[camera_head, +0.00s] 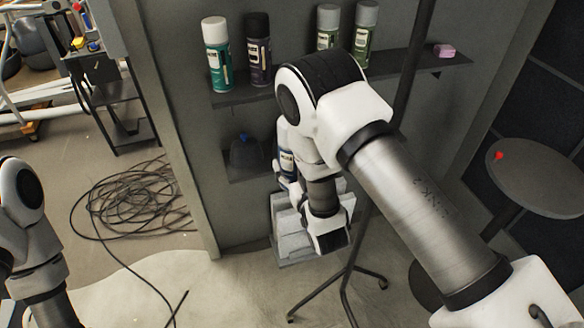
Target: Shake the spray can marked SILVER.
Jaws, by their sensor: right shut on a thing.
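A spray can with a dark blue and white body (287,163) shows partly behind my right arm, in front of the lower shelf. My right gripper (288,180) is shut on it, mostly hidden by my own arm links. The can looks close to upright. Its lettering is too small to read, so I cannot tell whether it is marked SILVER. Part of my left arm shows at the left edge, but its gripper is out of view.
A teal can (218,56), a dark purple can (258,52) and two grey-capped cans (364,36) stand on the upper shelf (242,94). A round table (545,185) is at right. A thin dark stand (348,285) and cables (135,200) are on the floor.

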